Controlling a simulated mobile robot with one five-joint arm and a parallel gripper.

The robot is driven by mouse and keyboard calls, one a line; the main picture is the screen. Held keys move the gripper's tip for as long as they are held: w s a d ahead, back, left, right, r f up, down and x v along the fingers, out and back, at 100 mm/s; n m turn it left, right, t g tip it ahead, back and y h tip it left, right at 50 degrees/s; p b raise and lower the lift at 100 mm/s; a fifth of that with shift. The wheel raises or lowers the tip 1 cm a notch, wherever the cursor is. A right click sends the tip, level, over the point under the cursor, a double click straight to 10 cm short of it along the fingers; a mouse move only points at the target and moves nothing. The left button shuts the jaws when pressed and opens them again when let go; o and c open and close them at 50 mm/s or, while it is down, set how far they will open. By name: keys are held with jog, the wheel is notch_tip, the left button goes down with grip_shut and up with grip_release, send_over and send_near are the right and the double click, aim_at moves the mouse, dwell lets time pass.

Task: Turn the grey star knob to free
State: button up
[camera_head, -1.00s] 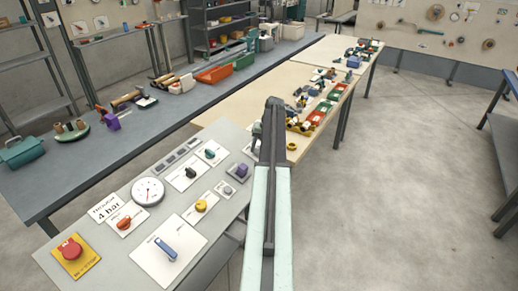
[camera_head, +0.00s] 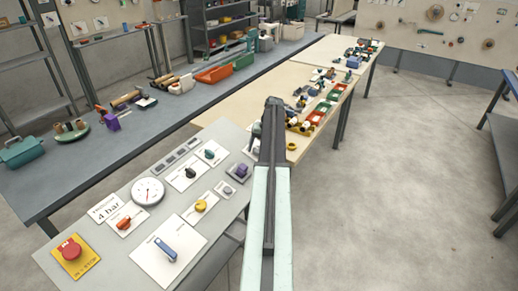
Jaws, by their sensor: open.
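A small grey knob (camera_head: 228,190) sits on a pale square plate on the sloped grey control panel (camera_head: 98,268). It is right of the yellow knob (camera_head: 201,206) and below the dark purple-grey block knob (camera_head: 241,171). It is too small to make out its star shape or its setting. My gripper (camera_head: 252,144) is at the far end of my arm, above the panel's upper right edge. It is open, mostly hidden by the arm, and apart from the grey knob.
The panel also has a red button (camera_head: 70,250), an orange knob (camera_head: 124,223), a blue lever (camera_head: 165,248), a gauge (camera_head: 148,191), a black knob (camera_head: 190,172) and a green knob (camera_head: 209,153). A wooden table (camera_head: 215,107) with small parts stands behind. Floor to the right is clear.

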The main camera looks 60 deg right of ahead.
jog(key=p+v, duration=0.7)
jog(key=shift+r, duration=0.4)
jog(key=shift+s, duration=0.1)
